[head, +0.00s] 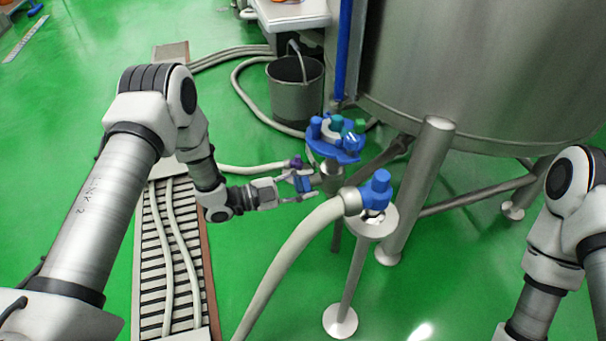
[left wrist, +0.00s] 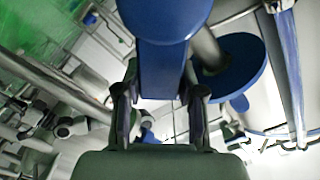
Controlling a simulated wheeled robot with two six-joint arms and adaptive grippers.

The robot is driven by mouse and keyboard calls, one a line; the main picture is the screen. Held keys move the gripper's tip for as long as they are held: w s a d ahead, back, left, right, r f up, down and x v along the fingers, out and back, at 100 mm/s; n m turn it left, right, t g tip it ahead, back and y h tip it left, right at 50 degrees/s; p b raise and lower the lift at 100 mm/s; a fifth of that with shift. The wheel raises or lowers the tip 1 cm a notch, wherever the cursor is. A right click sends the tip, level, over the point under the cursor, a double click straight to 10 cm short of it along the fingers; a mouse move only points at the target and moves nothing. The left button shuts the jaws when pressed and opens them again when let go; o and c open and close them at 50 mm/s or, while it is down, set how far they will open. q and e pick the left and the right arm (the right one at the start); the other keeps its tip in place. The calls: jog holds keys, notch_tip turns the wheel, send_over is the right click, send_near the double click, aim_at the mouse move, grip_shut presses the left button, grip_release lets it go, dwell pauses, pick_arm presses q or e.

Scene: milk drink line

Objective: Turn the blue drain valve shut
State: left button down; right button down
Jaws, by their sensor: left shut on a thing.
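My left gripper (head: 300,188) reaches in from the left to the pipework beneath the tank and is shut on the blue drain valve's handle (head: 303,182). In the left wrist view the blue handle (left wrist: 163,70) lies between the two fingers of my left gripper (left wrist: 158,105), with a round blue end near the top edge. The valve body is mostly hidden by the gripper, and I cannot tell the valve's exact angle. My right arm shows at the right, but its gripper is out of the picture.
A blue tray (head: 347,157) with several small fittings stands just behind my left gripper. A pale hose (head: 285,262) runs to a blue-capped fitting (head: 376,190) on a stand. The steel tank (head: 480,80), its legs and a bucket (head: 294,95) stand close by. Green floor is free in front.

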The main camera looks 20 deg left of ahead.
pick_arm(q)
jog(key=shift+s+d+f+m+p, duration=0.1)
jog(key=shift+s+d+f+m, duration=0.15)
jog(key=shift+f+m, duration=0.95)
jog(key=shift+s+d+f+m+p, duration=0.15)
jog(key=shift+s+f+m, duration=0.25)
jog(key=shift+m, duration=1.55)
jog(key=shift+s+d+f+m+p, duration=0.1)
jog(key=shift+s+d+f+m, duration=0.15)
jog(key=shift+f+m, duration=1)
jog(key=shift+r+m, duration=0.3)
jog(key=shift+m, duration=0.1)
jog(key=c, duration=0.7)
grip_release()
jog(key=shift+a, duration=0.1)
jog(key=v, duration=1.2)
